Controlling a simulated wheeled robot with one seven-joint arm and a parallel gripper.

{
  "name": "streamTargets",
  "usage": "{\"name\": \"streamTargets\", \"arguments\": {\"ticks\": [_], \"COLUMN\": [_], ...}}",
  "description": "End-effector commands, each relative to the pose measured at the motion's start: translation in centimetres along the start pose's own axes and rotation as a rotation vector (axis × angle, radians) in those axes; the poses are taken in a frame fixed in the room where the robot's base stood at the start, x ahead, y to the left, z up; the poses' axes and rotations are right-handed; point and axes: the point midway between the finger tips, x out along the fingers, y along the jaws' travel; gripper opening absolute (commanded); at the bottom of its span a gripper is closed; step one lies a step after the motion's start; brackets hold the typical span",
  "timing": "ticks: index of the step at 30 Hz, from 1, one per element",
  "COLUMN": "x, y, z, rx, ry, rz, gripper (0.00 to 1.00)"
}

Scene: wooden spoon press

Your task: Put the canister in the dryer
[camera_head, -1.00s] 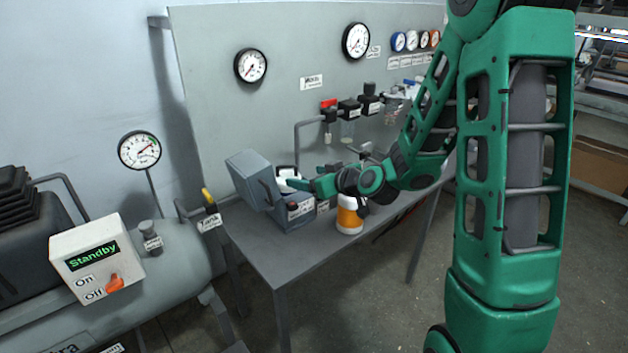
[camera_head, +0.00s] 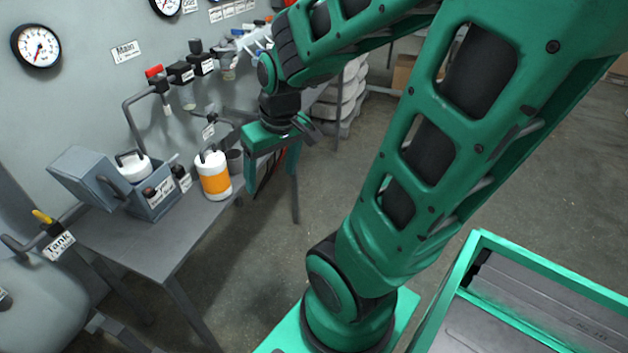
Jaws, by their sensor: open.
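The grey-blue box that looks like the dryer (camera_head: 153,204) stands on the bench with its lid (camera_head: 88,178) tilted open to the left. A white canister with a black handle (camera_head: 133,167) sits upright in its opening, its lower part hidden by the box wall. A second canister, white with an orange band (camera_head: 214,184) and a black handle, stands upright on the bench to the right of the dryer. My gripper (camera_head: 272,180) is open and empty, fingers pointing down, right of the orange-banded canister and apart from it, by the bench's right edge.
The grey bench (camera_head: 150,245) has bare room at its front left. A dark cup (camera_head: 235,161) stands behind the orange-banded canister. Pipes and valves (camera_head: 182,75) hang on the wall panel above. A tank (camera_head: 35,300) stands at left; open floor lies to the right.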

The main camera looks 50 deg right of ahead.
Motion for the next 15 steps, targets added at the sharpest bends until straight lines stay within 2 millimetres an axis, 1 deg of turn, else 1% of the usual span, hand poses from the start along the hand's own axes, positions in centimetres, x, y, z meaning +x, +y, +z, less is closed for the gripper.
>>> {"name": "streamTargets", "arguments": {"ticks": [1,3,6,8,9,10,12,15], "x": [-1.3,-2.7,-4.3,-4.9,-5.2,-5.3,-5.4,-5.4], "y": [0.9,1.9,2.5,2.6,3.5,3.8,4.0,3.9], "z": [2.1,4.9,7.9,9.1,9.6,9.9,10.3,10.3], "rx": [0.069,0.164,0.264,0.303,0.327,0.341,0.356,0.358], "ry": [-0.042,-0.109,-0.182,-0.213,-0.222,-0.231,-0.241,-0.244], "rz": [0.018,0.039,0.057,0.061,0.061,0.062,0.064,0.065], "gripper": [0.74,0.74,0.74,0.74,0.74,0.74,0.74,0.74]}}
